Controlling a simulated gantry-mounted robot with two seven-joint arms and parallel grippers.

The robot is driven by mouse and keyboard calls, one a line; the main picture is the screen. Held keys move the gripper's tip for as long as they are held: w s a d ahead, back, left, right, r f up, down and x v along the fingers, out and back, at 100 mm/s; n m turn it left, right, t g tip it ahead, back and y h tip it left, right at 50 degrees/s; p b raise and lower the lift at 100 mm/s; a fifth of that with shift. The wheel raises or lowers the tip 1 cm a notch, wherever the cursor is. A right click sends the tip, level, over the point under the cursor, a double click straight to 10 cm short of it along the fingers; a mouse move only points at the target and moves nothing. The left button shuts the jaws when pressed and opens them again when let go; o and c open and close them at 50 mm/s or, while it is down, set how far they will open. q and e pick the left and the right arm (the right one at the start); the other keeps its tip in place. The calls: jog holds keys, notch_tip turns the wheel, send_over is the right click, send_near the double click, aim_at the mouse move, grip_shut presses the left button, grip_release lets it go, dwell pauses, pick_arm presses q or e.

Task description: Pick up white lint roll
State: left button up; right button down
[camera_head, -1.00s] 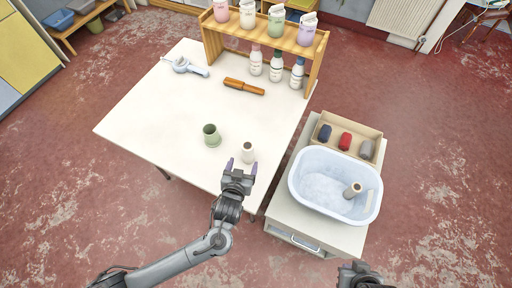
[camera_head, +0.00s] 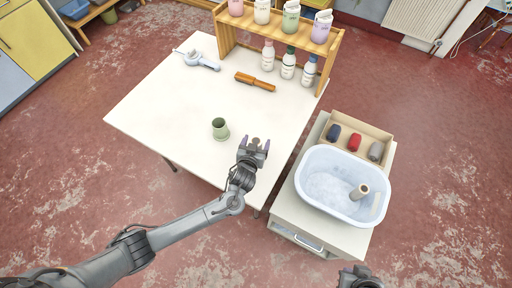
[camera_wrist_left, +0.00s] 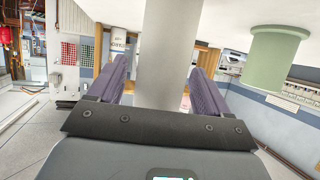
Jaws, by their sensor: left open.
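The white lint roll (camera_wrist_left: 168,45) shows as a pale upright cylinder in the left wrist view, between my two purple fingers with gaps at the sides. In the head view my gripper hides most or all of it. My left gripper (camera_head: 254,143) is open at the front edge of the white table (camera_head: 180,108), its fingers on either side of the roll. The fingers also show in the left wrist view (camera_wrist_left: 160,66). Part of my right gripper (camera_head: 360,279) shows at the bottom edge; its jaws cannot be made out.
A green cup (camera_head: 220,129) stands close to the left of my left gripper. A brown-handled brush (camera_head: 255,81) and a grey-blue tool (camera_head: 196,60) lie farther back. A wooden rack (camera_head: 280,38) and bottles stand behind. A white tub (camera_head: 315,205) with a beige roll (camera_head: 360,191) stands right.

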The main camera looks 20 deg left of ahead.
pick_arm(q)
jog(key=shift+w+f, duration=0.3)
jog(key=shift+w, duration=0.35)
jog(key=c, duration=1.1)
jog(key=shift+c, duration=0.2)
jog(key=shift+r, duration=0.15)
